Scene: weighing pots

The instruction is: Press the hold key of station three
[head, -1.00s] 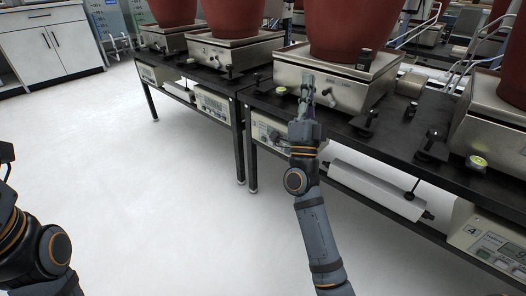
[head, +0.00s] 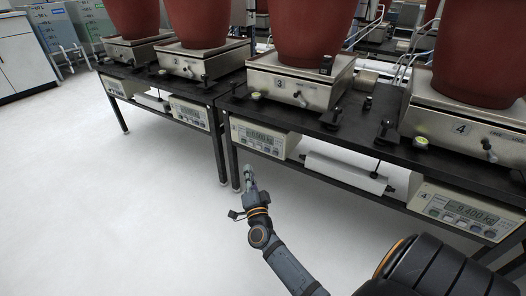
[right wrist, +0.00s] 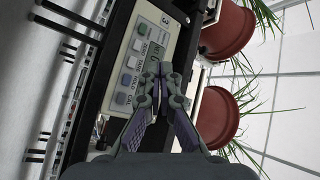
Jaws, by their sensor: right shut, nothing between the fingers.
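Station three's display unit (head: 262,140) is a cream box with a lit readout and a row of keys, under the black bench top. My right gripper (head: 249,180) is shut and empty, in front of and below the unit in the head view. Its fingertips (right wrist: 160,72) show beside the keys in the wrist view; the gap is unclear. My left gripper is out of view.
A scale (head: 297,82) marked 3 carries a red pot (head: 313,35) above the unit. Scale 4 (head: 462,118) and its display unit (head: 462,212) stand at the right. The floor in front is clear.

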